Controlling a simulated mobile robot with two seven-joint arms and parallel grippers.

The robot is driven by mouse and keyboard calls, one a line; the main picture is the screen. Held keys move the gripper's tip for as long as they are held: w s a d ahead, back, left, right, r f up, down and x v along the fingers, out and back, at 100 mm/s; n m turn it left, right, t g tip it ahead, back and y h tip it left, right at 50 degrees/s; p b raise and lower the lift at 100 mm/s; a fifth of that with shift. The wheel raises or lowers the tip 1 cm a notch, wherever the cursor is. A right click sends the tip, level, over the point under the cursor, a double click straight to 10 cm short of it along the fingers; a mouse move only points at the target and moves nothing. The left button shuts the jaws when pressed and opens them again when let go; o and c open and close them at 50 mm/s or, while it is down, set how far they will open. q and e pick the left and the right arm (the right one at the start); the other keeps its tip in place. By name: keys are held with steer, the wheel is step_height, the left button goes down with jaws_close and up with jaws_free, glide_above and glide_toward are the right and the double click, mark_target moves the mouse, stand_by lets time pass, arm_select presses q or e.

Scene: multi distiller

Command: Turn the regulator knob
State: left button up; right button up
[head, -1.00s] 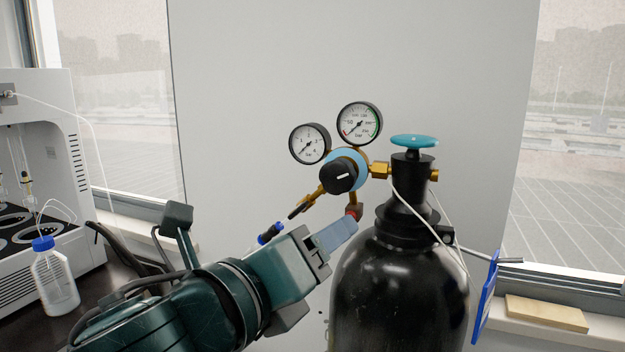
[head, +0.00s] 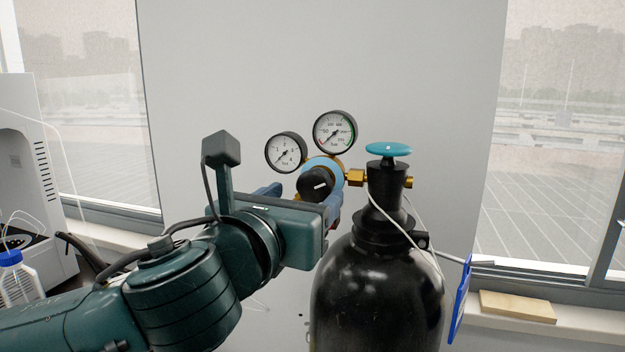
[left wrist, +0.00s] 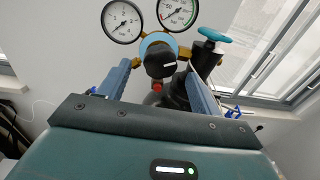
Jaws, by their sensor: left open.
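The regulator knob (head: 315,184) is black with a white mark, set in a light-blue body (head: 331,166) below two round gauges. In the left wrist view the knob (left wrist: 160,62) lies between the two blue fingers, with space on both sides. My left gripper (head: 302,195) is open at the knob, just in front of and below it in the head view. Its body hides the lower regulator parts. It also shows in the left wrist view (left wrist: 158,75). I cannot tell whether the fingers reach past the knob's face. My right gripper is not in view.
A black gas cylinder (head: 375,295) with a teal valve wheel (head: 388,149) stands right of the gripper, close by. A blue panel (head: 460,300) hangs at its right. A white machine (head: 40,165) and a blue-capped bottle (head: 14,280) are at the left.

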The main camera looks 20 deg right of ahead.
mark_target(312, 190)
arm_select(q)
steer(key=shift+p+x, duration=0.35)
steer(key=shift+x, duration=1.9)
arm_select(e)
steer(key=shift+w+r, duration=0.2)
arm_select(q)
steer(key=c, duration=1)
steer(key=shift+o, duration=0.2)
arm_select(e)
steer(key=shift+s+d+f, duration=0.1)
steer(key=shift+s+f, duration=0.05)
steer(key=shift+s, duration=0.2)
arm_select(q)
steer(key=shift+s, duration=0.1)
